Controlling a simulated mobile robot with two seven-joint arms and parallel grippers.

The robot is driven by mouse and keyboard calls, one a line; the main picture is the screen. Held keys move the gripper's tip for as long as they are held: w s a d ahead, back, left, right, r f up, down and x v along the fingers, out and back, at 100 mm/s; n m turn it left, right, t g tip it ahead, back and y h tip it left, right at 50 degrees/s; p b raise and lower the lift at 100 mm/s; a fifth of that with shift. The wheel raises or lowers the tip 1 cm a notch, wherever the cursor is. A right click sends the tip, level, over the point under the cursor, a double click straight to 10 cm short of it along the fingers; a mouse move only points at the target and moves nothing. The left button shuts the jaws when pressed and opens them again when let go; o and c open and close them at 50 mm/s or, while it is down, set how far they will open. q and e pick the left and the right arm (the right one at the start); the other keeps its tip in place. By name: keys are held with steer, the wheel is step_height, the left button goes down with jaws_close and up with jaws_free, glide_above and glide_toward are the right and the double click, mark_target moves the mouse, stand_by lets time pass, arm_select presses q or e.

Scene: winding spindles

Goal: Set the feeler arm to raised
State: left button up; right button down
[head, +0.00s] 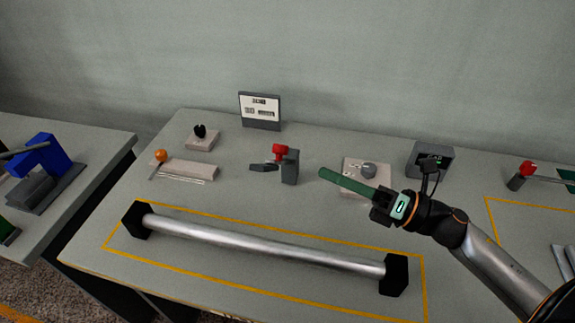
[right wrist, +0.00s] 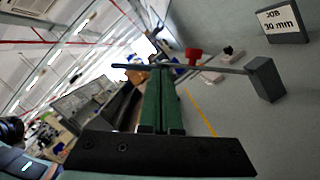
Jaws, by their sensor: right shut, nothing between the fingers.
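What appears to be the feeler arm is a dark lever (head: 263,167) beside a grey post (head: 291,167), with a red knob (head: 279,150) near the top. In the head view the lever points left from the post, roughly level. In the right wrist view a long thin bar (right wrist: 222,70) runs left from the grey block (right wrist: 265,79), across the picture just beyond my fingertips. My right gripper (head: 323,173) has its green fingers shut and empty, pointing left. Its tips are right of the post, apparently apart from it. My left gripper is not in view.
A silver roller (head: 265,242) between black end blocks lies in a yellow outline in front. A dial plate (head: 369,172) stands beneath my right fingers, a dark box (head: 430,160) behind.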

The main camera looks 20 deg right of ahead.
step_height(320, 180, down, 5)
steer(key=b, duration=0.3)
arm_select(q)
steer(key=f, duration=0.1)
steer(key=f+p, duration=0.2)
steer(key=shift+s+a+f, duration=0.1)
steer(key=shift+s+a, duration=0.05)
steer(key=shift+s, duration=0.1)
arm_select(e)
steer(key=x, duration=1)
steer(key=shift+s, duration=0.15)
steer(key=shift+a+f, duration=0.1)
steer(key=shift+a, duration=0.05)
